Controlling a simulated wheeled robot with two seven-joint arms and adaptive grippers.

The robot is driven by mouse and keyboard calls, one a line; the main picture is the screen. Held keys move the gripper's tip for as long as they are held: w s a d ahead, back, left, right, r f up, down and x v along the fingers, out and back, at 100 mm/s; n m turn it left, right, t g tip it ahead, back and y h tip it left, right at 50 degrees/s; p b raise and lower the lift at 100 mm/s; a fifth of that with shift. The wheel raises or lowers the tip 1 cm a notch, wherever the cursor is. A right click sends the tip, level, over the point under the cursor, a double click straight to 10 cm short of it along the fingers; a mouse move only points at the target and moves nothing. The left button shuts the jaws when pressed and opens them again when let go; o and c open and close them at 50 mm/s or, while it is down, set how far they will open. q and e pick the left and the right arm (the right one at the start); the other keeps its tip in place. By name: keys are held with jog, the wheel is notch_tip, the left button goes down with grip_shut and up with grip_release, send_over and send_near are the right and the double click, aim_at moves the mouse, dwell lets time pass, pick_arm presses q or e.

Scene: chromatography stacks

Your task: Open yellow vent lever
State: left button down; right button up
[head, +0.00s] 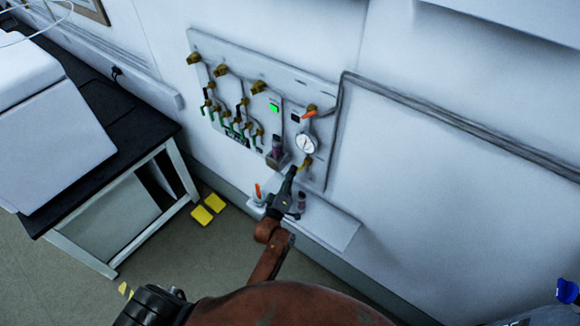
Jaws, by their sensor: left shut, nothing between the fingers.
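The yellow vent lever (301,167) is a small yellow handle low on the wall panel (232,50), below the round gauge (306,144). My left gripper (292,172) is shut and empty, with its tip right beside the lever. I cannot tell whether it touches the lever. The gripper partly covers the fittings under the lever. My right gripper is not in view.
The panel carries several brass valves, green-handled taps, a green light (274,107) and an orange lever (303,115). Another orange lever (258,191) stands lower left. A black-topped bench (140,130) is at left. Grey pipes (440,112) run right along the wall.

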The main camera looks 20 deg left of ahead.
pick_arm(q)
jog(key=shift+s+d+f+n+p, duration=0.15)
jog(key=shift+d+f+n+p, duration=0.35)
jog(key=shift+n, duration=0.2)
jog(key=shift+s+d+f+g, duration=0.1)
jog(key=shift+d+f+g, duration=0.2)
jog(key=shift+d+f, duration=0.1)
dwell(0.4)
jog(key=shift+a, duration=0.15)
